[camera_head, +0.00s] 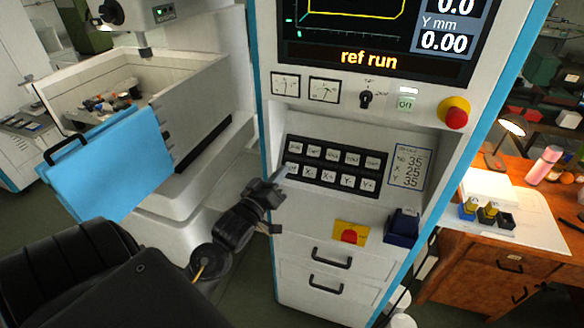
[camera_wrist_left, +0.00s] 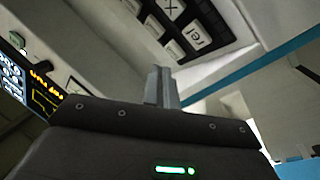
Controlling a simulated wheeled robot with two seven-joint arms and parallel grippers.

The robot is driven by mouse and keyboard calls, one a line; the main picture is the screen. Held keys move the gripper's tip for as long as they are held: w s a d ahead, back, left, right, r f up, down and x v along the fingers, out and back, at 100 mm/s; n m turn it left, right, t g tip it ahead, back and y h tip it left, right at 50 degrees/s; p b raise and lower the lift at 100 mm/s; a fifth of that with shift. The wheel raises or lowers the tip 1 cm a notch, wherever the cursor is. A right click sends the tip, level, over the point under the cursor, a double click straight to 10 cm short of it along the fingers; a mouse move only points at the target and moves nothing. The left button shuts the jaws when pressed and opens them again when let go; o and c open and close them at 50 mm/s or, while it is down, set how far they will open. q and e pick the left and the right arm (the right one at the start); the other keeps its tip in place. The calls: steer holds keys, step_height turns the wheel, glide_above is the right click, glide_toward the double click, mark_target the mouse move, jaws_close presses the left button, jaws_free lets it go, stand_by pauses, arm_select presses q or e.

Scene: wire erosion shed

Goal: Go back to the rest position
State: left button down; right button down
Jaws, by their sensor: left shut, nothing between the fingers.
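My left gripper (camera_head: 281,172) comes in from the left in the head view. Its fingers are shut with nothing between them, and the tip is just in front of the lower left of the black key block (camera_head: 335,166) on the control cabinet (camera_head: 290,235). I cannot tell whether it touches a key. In the left wrist view the closed fingers (camera_wrist_left: 161,82) point up toward the panel, with part of the key block (camera_wrist_left: 190,28) above them. My right gripper is not in view.
A screen (camera_head: 372,30) above the keys reads "ref run". Left is a machine tank (camera_head: 195,105) with an open blue door (camera_head: 110,160). Right is a wooden desk (camera_head: 480,255) with a lamp (camera_head: 512,125). A small yellow-red switch (camera_head: 350,234) sits below the keys.

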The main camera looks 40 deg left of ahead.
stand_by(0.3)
